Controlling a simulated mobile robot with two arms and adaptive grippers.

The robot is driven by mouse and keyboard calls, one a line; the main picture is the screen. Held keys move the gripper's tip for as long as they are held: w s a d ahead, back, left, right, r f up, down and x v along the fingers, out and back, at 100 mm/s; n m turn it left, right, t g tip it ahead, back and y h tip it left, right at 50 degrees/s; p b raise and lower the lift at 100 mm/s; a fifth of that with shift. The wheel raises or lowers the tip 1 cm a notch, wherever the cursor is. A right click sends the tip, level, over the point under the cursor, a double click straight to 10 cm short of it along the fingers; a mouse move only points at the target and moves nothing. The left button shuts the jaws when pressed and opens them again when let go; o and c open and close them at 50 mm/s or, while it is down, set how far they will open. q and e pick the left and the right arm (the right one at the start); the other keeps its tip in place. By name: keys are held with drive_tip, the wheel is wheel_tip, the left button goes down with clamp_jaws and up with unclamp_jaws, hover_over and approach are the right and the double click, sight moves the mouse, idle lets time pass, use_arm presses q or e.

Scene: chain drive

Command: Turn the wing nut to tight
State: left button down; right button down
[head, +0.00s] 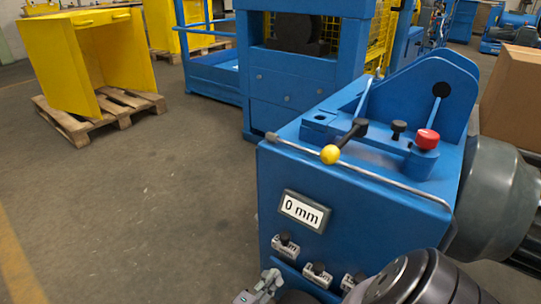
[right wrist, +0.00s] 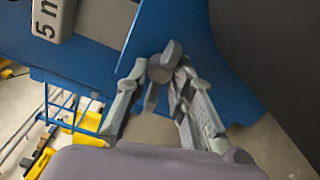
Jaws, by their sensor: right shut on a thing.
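The wing nut (right wrist: 164,68) is dark grey with rounded wings and shows in the right wrist view in front of the blue machine housing. My right gripper (right wrist: 160,80) has its two grey fingers closed around it, one on each side. In the head view my right gripper (head: 262,289) is at the bottom edge, low by the front left corner of the blue machine (head: 277,187). I cannot make out the wing nut there. My left gripper is not in view.

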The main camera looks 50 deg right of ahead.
drive_tip(key=shift+s+a+f+m, duration=0.1)
drive_tip(key=shift+m, duration=0.3)
drive_tip(key=c, duration=1.7)
unclamp_jaws()
drive_tip(key=shift+o, duration=0.5)
drive_tip(key=a, duration=1.2)
drive_tip(key=shift+s, duration=0.45)
